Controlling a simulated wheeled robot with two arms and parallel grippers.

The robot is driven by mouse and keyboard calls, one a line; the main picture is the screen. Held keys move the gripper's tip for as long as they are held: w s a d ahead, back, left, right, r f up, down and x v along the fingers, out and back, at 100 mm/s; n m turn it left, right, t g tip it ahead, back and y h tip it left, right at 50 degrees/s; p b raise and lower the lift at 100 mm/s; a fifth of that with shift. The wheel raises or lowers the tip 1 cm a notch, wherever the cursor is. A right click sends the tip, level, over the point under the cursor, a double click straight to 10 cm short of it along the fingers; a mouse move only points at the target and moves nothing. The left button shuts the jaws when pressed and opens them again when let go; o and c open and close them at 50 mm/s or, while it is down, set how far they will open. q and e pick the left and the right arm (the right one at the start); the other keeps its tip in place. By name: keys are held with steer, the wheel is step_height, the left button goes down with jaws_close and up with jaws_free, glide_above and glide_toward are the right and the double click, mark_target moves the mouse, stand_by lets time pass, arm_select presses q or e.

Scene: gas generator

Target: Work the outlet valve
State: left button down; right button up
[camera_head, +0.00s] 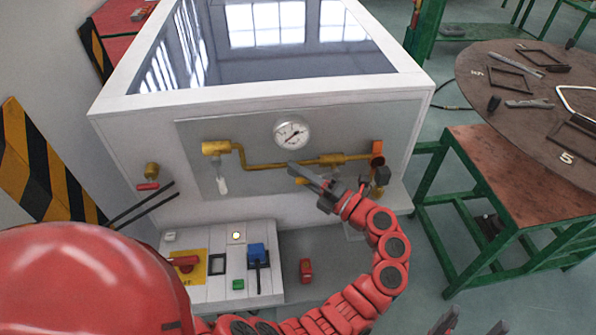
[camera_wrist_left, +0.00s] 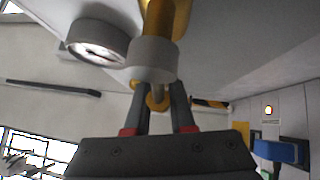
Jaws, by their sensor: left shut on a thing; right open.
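A brass pipe with valve fittings (camera_head: 262,165) runs along the generator's front panel. A brass fitting (camera_head: 216,148) with a pale handle (camera_head: 222,186) is at its left end, and an orange fitting (camera_head: 377,147) at its right end. My left gripper (camera_head: 300,174) is at the middle of the pipe, below the gauge. In the left wrist view its fingers (camera_wrist_left: 162,98) are shut on a small brass valve part (camera_wrist_left: 156,94) beneath a grey collar (camera_wrist_left: 152,60). The valve's handle is largely hidden in the head view. My right gripper (camera_head: 470,325) is open and empty at the bottom right.
A round gauge (camera_head: 291,132) sits above the pipe. A control panel (camera_head: 220,285) with a red switch and blue lever is below left. A red-handled valve (camera_head: 148,186) is on the left side. A round table (camera_head: 540,100) with tools stands right.

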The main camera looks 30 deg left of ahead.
arm_select(q)
steer(key=shift+w+d+f+n+h+b, duration=0.15)
steer(key=shift+f+n+h+b, duration=0.65)
steer(key=shift+b, duration=0.95)
steer(key=shift+w+d+f+n+h+b, duration=0.15)
steer(key=shift+f+n+h+b, duration=0.7)
steer(key=shift+b, duration=0.95)
steer(key=shift+w+d+f+n+h+b, duration=0.1)
steer(key=shift+d+f+n+h+b, duration=0.15)
steer(key=shift+f+n+h+b, duration=1.05)
steer(key=shift+r+m+y+b, duration=0.35)
steer(key=shift+m+b, duration=0.15)
steer(key=shift+m, duration=0.15)
steer(key=c, duration=0.8)
jaws_free()
steer(key=shift+o, duration=0.2)
